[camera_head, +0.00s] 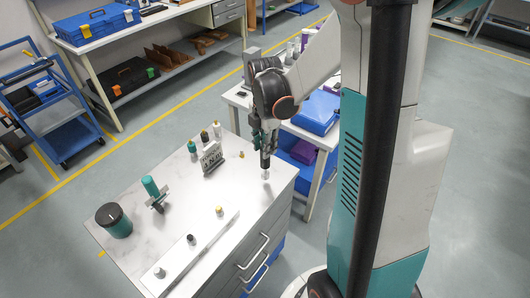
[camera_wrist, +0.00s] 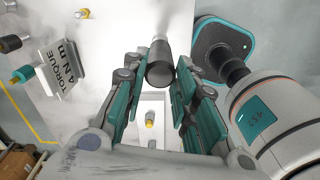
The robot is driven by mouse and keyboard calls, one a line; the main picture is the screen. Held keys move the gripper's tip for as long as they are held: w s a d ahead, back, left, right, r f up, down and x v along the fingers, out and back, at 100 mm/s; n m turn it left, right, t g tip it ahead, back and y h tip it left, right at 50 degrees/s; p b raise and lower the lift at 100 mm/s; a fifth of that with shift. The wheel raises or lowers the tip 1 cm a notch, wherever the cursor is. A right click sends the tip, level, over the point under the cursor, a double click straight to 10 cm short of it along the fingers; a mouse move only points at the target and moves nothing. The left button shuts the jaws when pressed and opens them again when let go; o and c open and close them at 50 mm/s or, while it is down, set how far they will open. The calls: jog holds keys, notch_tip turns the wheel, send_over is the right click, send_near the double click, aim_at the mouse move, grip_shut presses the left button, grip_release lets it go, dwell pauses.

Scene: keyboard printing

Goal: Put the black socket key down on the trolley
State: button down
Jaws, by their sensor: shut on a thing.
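The black socket key (camera_head: 266,160) hangs nearly upright from my gripper (camera_head: 265,146), its pale metal tip pointing down. It is over the far right corner of the white marbled-top drawer trolley (camera_head: 130,262). I cannot tell whether the tip touches the top. In the wrist view, the key (camera_wrist: 160,66) lies between the teal finger pads of my gripper (camera_wrist: 158,80). The jaws are shut on it, and the pads hide part of its sides.
A teal-handled tool (camera_head: 152,188), a dark-lidded teal jar (camera_head: 113,220) and a white strip with knobs (camera_head: 205,243) are nearer. A side table with blue boxes (camera_head: 316,112) stands behind.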

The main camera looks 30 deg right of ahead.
jog(key=shift+f+b, duration=0.3)
jog(key=shift+f, duration=1.25)
jog(key=shift+f, duration=0.2)
jog(key=c, duration=1.3)
grip_release()
jog(key=shift+r, duration=0.15)
notch_tip(320, 180, up, 12)
jog(key=shift+r+p, duration=0.1)
jog(key=shift+p, duration=1.1)
